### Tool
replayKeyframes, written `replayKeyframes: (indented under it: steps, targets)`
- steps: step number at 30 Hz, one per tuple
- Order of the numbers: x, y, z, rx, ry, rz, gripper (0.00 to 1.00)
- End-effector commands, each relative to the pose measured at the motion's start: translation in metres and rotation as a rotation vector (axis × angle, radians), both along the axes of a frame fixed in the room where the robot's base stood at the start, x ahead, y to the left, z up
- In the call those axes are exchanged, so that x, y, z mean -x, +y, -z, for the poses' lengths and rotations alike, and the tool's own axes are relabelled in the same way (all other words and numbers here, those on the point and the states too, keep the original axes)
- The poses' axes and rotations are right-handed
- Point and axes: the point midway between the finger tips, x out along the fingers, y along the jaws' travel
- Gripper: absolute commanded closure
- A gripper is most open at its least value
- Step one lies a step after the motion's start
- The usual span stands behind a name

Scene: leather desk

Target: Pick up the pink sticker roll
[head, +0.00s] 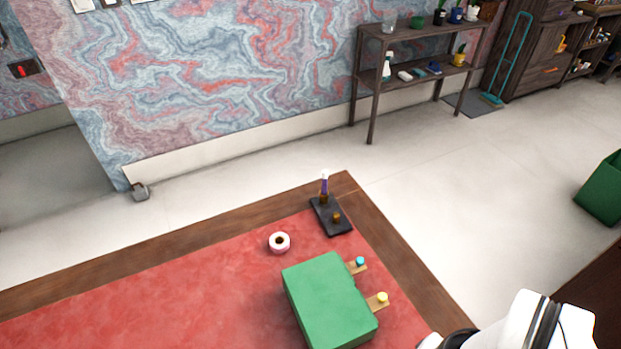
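The pink sticker roll (270,247) lies on the red leather top of the desk (150,300). It is a small pink and white ring with a dark hole, seen from above at an angle. It lies just behind and left of the green box, apart from it. My gripper is not in this view. A white and black part of my arm (520,325) shows at the bottom right, to the right of the desk.
A green box (325,290) stands at the desk's front right, with two small pegs, teal (360,261) and yellow (382,297), on wooden tabs. A dark stand (328,217) with a purple upright item (324,187) sits near the back corner. The desk left of the roll is clear.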

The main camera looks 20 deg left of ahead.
Motion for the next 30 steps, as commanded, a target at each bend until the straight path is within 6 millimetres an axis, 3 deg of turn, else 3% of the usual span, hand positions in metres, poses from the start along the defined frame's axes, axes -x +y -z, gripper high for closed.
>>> replayKeyframes:
  steps: [10, 26, 30]
  targets:
    - [0.0, 0.0, 0.0, 0.0, 0.0, 0.0, 1.0]
    - [0.0, 0.0, 0.0, 0.0, 0.0, 0.0, 0.06]
    - [0.0, 0.0, 0.0, 0.0, 0.0, 0.0, 0.05]
